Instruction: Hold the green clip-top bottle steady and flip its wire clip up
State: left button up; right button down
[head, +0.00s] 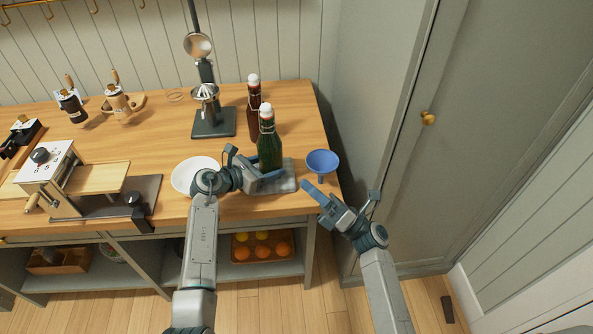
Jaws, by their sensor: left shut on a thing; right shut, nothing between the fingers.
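The green clip-top bottle (269,152) stands upright near the right end of the wooden counter, on a grey slab (288,184). Its white stopper (265,109) is on top. Wire shows around the neck, but its exact position is too small to tell. My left gripper (270,179) is shut on the green bottle low on its body, from the front left; it hides the bottle's base. My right gripper (312,190) is shut and empty, in front of the counter's right edge, lower than the bottle and apart from it.
A brown clip-top bottle (254,104) stands close behind the green one. A blue funnel (322,162) sits right of the slab, near my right gripper. A white plate (190,174) lies to the left, partly behind my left arm. A juicer stand (212,124) is behind. A grey cabinet (385,120) borders the right.

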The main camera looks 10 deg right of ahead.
pick_arm(q)
jog(key=o, duration=1)
jog(key=shift+o, duration=0.2)
